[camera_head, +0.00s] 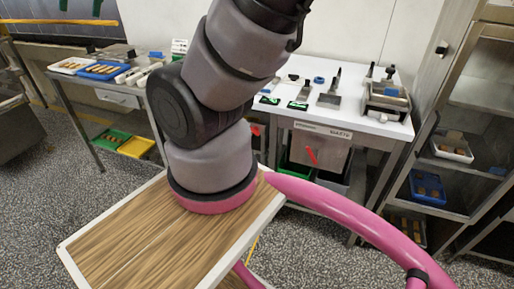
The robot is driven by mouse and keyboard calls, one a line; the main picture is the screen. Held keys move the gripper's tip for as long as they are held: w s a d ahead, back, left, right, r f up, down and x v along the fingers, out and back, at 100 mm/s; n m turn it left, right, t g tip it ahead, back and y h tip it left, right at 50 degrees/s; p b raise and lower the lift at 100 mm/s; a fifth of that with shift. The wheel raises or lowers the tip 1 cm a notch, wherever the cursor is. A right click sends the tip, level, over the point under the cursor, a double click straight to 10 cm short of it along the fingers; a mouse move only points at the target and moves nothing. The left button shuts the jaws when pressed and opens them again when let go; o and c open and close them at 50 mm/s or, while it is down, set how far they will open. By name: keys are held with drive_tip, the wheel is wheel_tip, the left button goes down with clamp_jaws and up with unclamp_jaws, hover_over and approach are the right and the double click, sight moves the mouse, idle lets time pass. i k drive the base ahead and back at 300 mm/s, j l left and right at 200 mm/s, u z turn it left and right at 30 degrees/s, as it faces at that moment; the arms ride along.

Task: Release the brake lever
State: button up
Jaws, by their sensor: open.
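My gripper is not in view; my grey arm rises out of the top of the picture. A small red lever-like piece (312,155) shows at a slant in front of the grey drawer or panel under the white worktable. It may be the brake lever, but I cannot tell for sure. Nothing touches it in this view. A smaller red spot (256,131) shows just right of my arm, partly hidden.
The white worktable (365,122) carries scrapers, green-marked items and a metal container (388,98). A side table at left holds a blue tray (101,71). A metal rack (470,110) with trays stands at right. Speckled floor is open at left.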

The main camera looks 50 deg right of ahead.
sight(255, 130)
drive_tip(key=z, duration=1.4)
